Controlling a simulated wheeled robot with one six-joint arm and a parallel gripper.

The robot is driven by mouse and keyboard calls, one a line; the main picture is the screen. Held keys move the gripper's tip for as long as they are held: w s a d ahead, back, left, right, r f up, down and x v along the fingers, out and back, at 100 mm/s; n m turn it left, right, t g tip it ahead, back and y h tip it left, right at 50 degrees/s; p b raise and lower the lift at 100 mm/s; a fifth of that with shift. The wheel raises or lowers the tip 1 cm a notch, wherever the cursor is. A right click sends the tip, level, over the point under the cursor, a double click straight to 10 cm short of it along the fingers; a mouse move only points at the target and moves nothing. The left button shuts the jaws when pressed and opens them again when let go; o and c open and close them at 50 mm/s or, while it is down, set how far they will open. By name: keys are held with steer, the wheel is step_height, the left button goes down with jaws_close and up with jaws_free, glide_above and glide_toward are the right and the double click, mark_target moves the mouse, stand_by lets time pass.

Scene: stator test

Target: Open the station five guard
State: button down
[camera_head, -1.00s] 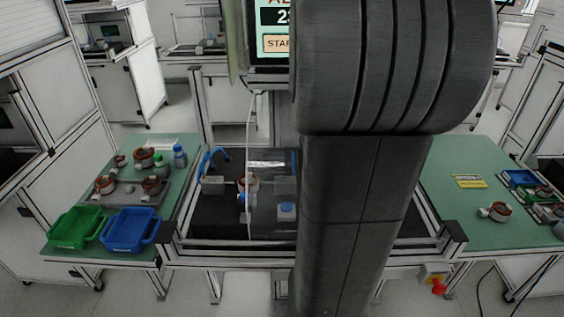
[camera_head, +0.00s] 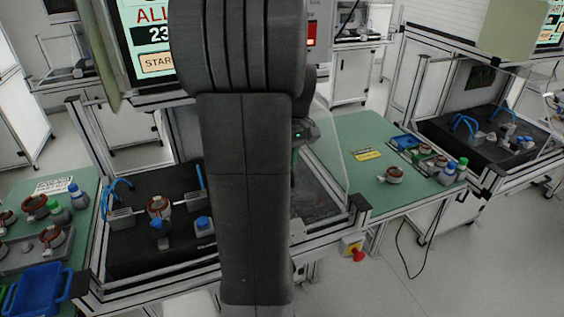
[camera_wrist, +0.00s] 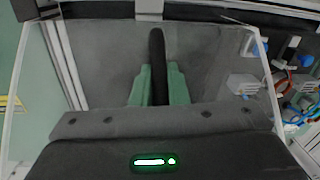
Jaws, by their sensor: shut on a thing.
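The guard (camera_head: 333,150) is a clear panel on the right side of the station in the head view. In the wrist view, the clear panel (camera_wrist: 100,60) fills the middle, with a dark upright handle (camera_wrist: 157,50) on it. My gripper (camera_wrist: 157,88) has its green fingers shut on the handle. In the head view, my arm hides most of the gripper and part of the guard. The station's black bed (camera_head: 140,255) carries a copper-wound stator (camera_head: 159,206) and a blue-capped part (camera_head: 203,224), with no panel visible in front of them.
A screen (camera_head: 155,35) stands above the station. A blue bin (camera_head: 42,287) and several parts sit on the left green table. The right green table (camera_head: 350,130) holds a stator (camera_head: 391,174) and a parts tray. A red emergency button (camera_head: 358,255) sits low at the front.

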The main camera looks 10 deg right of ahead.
steer(key=c, duration=1.4)
jaws_free()
steer(key=shift+c, duration=0.2)
step_height(320, 180, up, 14)
steer(key=d, duration=0.1)
steer(key=shift+w+d, duration=0.25)
steer(key=shift+w, duration=0.1)
steer(key=shift+f, duration=0.15)
steer(key=f, duration=0.4)
steer(key=a+f, duration=0.1)
steer(key=f, duration=0.8)
steer(key=shift+s+a+f, duration=0.3)
steer(key=shift+s+f, duration=0.05)
steer(key=shift+s+a, duration=0.1)
steer(key=shift+a, duration=0.4)
